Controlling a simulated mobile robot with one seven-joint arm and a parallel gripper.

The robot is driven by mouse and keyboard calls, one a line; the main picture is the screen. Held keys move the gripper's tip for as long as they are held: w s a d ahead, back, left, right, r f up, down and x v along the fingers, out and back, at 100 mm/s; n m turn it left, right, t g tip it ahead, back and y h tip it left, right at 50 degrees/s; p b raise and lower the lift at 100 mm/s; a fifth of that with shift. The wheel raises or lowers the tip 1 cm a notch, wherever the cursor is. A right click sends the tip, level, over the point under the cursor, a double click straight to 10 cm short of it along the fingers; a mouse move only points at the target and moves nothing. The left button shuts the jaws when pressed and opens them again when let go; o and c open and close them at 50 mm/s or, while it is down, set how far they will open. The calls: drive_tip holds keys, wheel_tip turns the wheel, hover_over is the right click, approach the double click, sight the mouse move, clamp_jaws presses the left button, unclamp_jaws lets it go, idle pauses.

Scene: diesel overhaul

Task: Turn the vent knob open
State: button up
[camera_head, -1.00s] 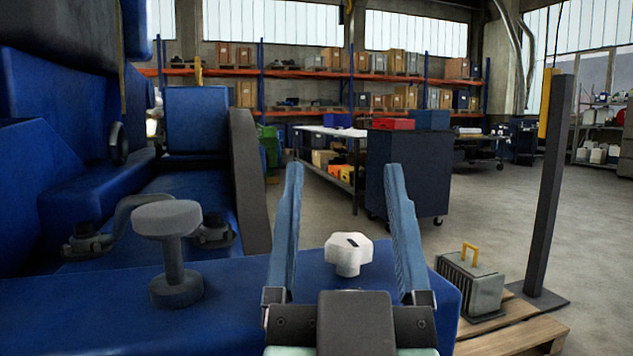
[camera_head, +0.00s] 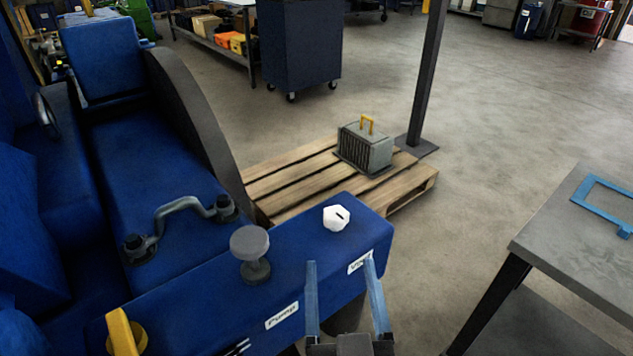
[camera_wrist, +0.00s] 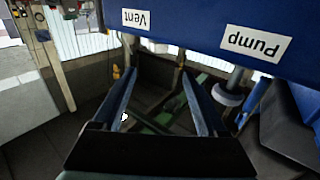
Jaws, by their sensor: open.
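The vent knob (camera_head: 336,218) is white and lobed, with a dark mark on its top. It stands on the top face of the blue housing (camera_head: 205,275), near its right end. A "Vent" label (camera_head: 360,262) is on the front face below it and also shows upside down in the wrist view (camera_wrist: 136,19). My gripper (camera_head: 340,263) is open and empty, with its blue fingers apart in front of the housing's front face. It is apart from the knob. In the wrist view my gripper (camera_wrist: 158,72) has nothing between its fingers, and the knob is hidden there.
A grey mushroom-shaped knob (camera_head: 249,243) stands left of the vent knob, above a "Pump" label (camera_head: 282,315). A yellow knob (camera_head: 122,330) is at lower left. A pallet (camera_head: 290,178) with a grey finned unit (camera_head: 365,147) lies behind. A grey table (camera_head: 585,255) stands at right.

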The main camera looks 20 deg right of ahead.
sight(337, 223)
drive_tip(key=x, duration=0.8)
drive_tip(key=p+x, duration=0.1)
drive_tip(key=x, duration=0.3)
drive_tip(key=shift+d+f, duration=0.25)
drive_tip(key=shift+f, duration=0.15)
drive_tip(key=shift+c, duration=0.2)
clamp_jaws()
